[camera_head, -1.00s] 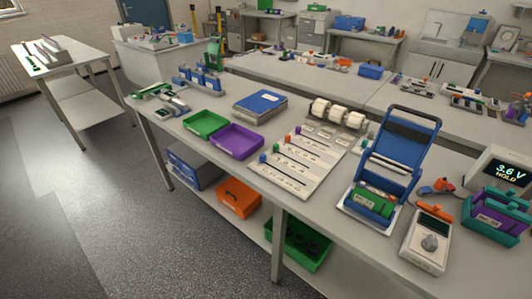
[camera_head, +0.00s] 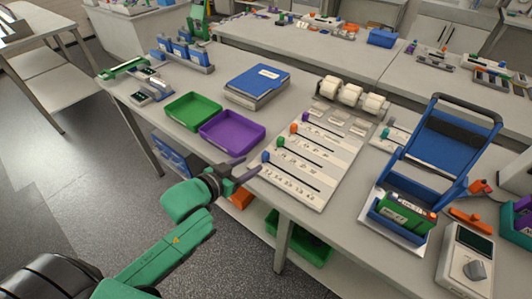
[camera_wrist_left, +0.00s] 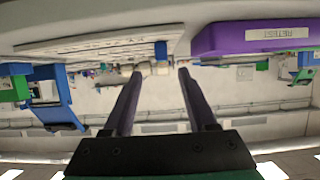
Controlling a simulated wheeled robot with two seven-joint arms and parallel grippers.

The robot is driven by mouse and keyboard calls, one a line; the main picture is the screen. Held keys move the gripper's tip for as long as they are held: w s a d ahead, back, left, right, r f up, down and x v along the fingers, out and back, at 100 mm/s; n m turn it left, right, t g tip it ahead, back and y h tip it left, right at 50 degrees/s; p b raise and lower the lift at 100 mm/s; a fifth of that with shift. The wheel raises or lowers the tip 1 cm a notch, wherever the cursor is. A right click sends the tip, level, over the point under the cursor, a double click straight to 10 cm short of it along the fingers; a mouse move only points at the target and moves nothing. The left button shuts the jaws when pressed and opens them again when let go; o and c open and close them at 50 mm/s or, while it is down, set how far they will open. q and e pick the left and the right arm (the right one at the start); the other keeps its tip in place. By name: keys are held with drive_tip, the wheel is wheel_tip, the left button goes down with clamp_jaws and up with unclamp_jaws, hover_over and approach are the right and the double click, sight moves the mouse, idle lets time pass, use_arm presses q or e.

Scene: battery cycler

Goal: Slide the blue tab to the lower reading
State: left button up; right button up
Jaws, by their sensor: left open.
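The slider board (camera_head: 327,163) is a pale panel on the bench with several slots, each with a coloured tab. The blue tab (camera_head: 265,157) is at the left end of the nearest slot, above a printed scale. The green tab (camera_head: 280,142), orange tab (camera_head: 293,129) and purple tab (camera_head: 305,116) are behind it. My left gripper (camera_head: 243,168) is open and empty, just left of the blue tab and apart from it. In the left wrist view, whose picture is upside down, the blue tab (camera_wrist_left: 161,50) shows ahead between the open fingers (camera_wrist_left: 155,75). My right gripper is out of view.
A purple tray (camera_head: 232,133) and a green tray (camera_head: 193,110) lie left of the board. White rolls (camera_head: 352,95) stand behind it. A blue framed holder (camera_head: 437,140) and a meter (camera_head: 466,262) stand on the right. The bench's front edge is close under my gripper.

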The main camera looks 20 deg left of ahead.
sight(263, 156)
use_arm(q)
drive_tip(key=x, duration=0.8)
drive_tip(key=shift+w+f+p, duration=0.15)
drive_tip(key=shift+w+p, duration=0.15)
drive_tip(key=shift+w, duration=0.05)
drive_tip(key=shift+w+d+f, duration=0.2)
drive_tip(key=shift+w+d, duration=0.05)
drive_tip(key=shift+w, duration=0.15)
clamp_jaws()
idle(0.4)
